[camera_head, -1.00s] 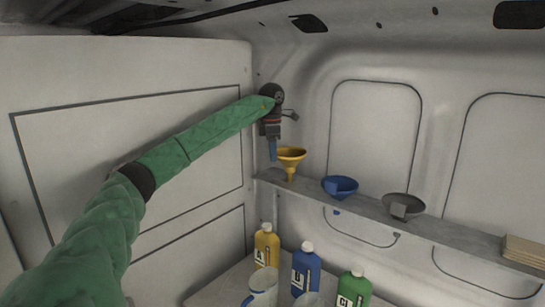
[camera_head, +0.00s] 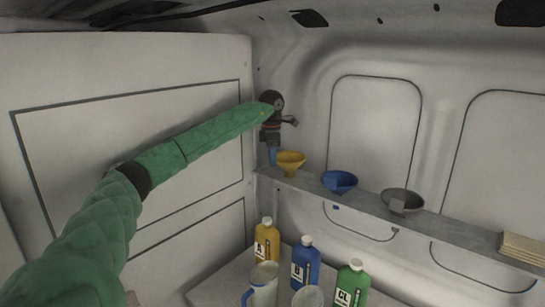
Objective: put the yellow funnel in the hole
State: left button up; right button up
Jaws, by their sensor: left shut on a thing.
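The yellow funnel (camera_head: 290,162) is at the left end of the narrow grey shelf (camera_head: 364,205), its wide mouth up. Its cone meets the shelf top and its stem is hidden, so I cannot tell for certain whether it is fully in the hole. The hole itself is not visible. My left gripper (camera_head: 273,157) points down with its blue fingers shut at the funnel's left rim. My right gripper is not in view.
A blue funnel (camera_head: 339,181) and a grey funnel (camera_head: 403,199) sit farther right on the shelf. Below are a yellow bottle (camera_head: 266,243), a blue bottle (camera_head: 306,266), a green bottle (camera_head: 352,285) and a clear jug (camera_head: 263,281). The van walls are close behind the shelf.

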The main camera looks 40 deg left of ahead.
pick_arm(q)
jog(key=o, duration=1.1)
jog(key=shift+c, duration=0.2)
